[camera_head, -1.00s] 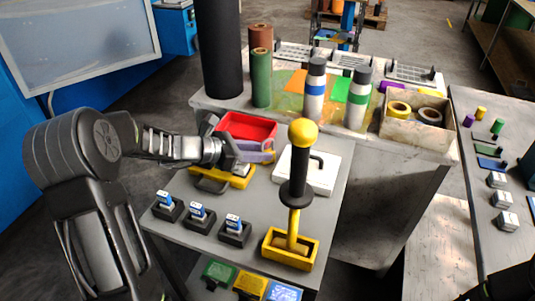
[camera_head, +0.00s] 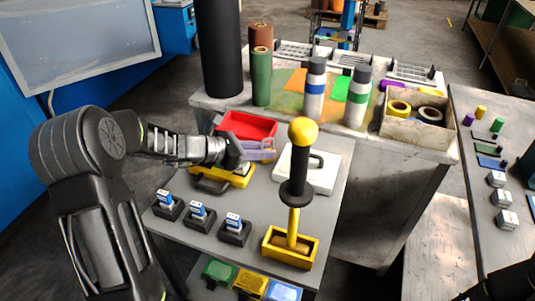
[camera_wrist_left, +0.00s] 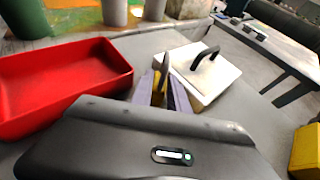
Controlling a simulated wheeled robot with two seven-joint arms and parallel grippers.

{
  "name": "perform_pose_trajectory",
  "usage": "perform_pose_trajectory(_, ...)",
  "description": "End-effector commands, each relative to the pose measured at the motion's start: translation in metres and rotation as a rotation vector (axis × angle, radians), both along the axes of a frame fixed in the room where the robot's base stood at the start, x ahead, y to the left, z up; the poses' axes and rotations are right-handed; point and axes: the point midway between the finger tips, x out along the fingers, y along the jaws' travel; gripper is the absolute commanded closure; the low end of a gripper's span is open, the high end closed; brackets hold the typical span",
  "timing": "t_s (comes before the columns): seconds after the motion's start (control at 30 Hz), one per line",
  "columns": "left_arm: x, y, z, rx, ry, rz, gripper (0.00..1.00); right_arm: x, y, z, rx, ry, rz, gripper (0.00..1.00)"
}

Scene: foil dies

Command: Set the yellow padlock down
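A yellow block with a dark loop (camera_head: 239,181), which I take for the yellow padlock, lies low at the grey tabletop in the head view. My left gripper (camera_head: 238,160) is just above and behind it, reaching in from the left. Its fingers partly hide the block, and I cannot tell whether they touch it. In the left wrist view, the narrow finger area (camera_wrist_left: 165,82) shows lavender pieces on both sides and a little yellow between them. The finger gap is not clear. My right gripper is not visible.
A red tray (camera_head: 247,124) and a lavender piece (camera_head: 262,154) sit close by. A white block with a black handle (camera_head: 325,181) is to the right. A yellow-based lever (camera_head: 273,248) and several small black stands (camera_head: 236,238) are at the front.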

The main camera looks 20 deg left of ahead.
Motion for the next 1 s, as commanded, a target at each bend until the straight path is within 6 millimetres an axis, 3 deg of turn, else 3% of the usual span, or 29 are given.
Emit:
perform_pose_trajectory(0.1, 0.0, 0.0, 0.0, 0.0, 0.0, 0.0, 1.0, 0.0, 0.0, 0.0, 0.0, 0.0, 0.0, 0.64)
perform_pose_trajectory(0.67, 0.0, 0.0, 0.003, 0.0, -0.001, 0.0, 1.0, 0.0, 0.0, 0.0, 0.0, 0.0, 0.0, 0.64)
perform_pose_trajectory(0.87, 0.001, 0.0, 0.024, 0.003, -0.005, -0.001, 1.0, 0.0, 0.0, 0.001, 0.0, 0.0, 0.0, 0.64)
perform_pose_trajectory(1.0, 0.001, 0.0, 0.052, 0.003, -0.006, 0.0, 1.0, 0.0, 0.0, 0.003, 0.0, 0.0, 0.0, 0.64)
